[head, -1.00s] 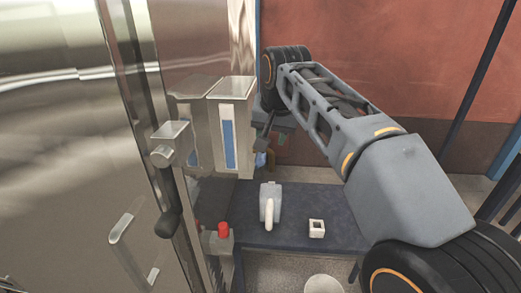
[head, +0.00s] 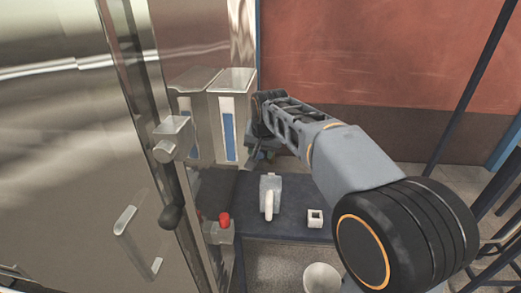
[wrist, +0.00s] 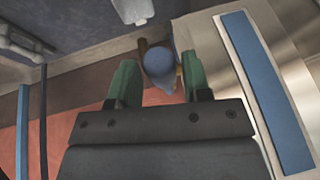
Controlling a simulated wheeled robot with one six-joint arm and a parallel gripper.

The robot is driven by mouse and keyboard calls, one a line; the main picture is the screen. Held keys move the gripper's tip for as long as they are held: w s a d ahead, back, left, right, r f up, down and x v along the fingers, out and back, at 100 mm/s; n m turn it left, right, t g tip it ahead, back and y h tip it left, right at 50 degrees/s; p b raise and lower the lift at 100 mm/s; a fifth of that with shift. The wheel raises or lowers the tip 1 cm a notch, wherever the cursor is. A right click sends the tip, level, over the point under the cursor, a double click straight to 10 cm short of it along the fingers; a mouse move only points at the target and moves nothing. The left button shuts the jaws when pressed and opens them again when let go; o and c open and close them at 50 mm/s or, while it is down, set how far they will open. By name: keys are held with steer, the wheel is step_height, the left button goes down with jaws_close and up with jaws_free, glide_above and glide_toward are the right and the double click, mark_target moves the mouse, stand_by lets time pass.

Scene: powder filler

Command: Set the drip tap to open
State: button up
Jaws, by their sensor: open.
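A rounded blue part (wrist: 161,64), which looks like the drip tap's handle, shows between my fingers in the wrist view, close to the hopper. A brown piece shows just behind it. My gripper (wrist: 160,72) is open, with one green finger on either side of the blue part. I cannot tell whether either finger touches it. In the head view my gripper (head: 264,148) is low beside the right-hand hopper (head: 233,115), and the tap is mostly hidden there. I cannot read the tap's setting.
A grey jug with a pale handle (head: 270,194) and a small white square block (head: 315,218) stand on the dark bench (head: 285,236). A red button (head: 224,220) is on a grey box at left. A tall steel cabinet (head: 65,150) fills the left. A white round thing (head: 321,277) is below.

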steer(key=shift+w+f, duration=0.15)
steer(key=shift+f, duration=0.2)
jaws_close()
